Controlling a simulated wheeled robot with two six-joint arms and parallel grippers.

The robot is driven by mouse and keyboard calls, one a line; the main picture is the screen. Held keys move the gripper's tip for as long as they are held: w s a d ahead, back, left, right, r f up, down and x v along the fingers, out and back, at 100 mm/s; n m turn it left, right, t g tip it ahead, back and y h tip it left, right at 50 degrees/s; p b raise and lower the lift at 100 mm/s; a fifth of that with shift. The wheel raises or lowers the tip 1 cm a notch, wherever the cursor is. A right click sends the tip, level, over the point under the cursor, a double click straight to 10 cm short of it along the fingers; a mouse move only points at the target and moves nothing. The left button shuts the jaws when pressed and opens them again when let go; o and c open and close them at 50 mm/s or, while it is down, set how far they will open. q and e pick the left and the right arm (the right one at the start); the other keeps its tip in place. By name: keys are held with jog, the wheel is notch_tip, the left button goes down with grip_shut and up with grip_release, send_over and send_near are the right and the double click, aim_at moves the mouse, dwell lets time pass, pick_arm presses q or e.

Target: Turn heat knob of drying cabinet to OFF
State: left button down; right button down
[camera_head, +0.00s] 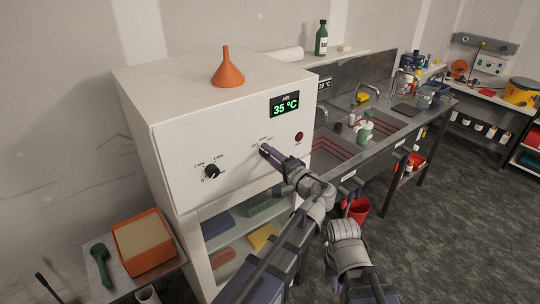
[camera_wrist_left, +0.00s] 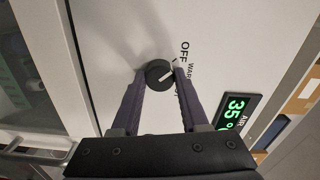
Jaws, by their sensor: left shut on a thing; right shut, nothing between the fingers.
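The white drying cabinet (camera_head: 240,120) carries a green display (camera_head: 284,104) reading 35 °C. My left gripper (camera_head: 266,151) is at the small knob right of centre on its front panel, mostly covering it in the head view. In the left wrist view, the black heat knob (camera_wrist_left: 159,74) sits between the purple fingers of my left gripper (camera_wrist_left: 160,80), which are shut on it. Its white pointer line faces the printed labels, seemingly nearer WARM than OFF (camera_wrist_left: 184,51); a finger hides the lowest label.
Another black knob (camera_head: 211,172) is lower left on the panel, and a red lamp (camera_head: 299,136) is at right. An orange funnel (camera_head: 228,68) stands on the cabinet top. An orange tray (camera_head: 145,262) is lower left; a steel sink bench (camera_head: 345,150) adjoins at right.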

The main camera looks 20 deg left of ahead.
pick_arm(q)
jog(key=shift+f, duration=0.1)
dwell(0.3)
jog(key=shift+c, duration=2.1)
grip_release()
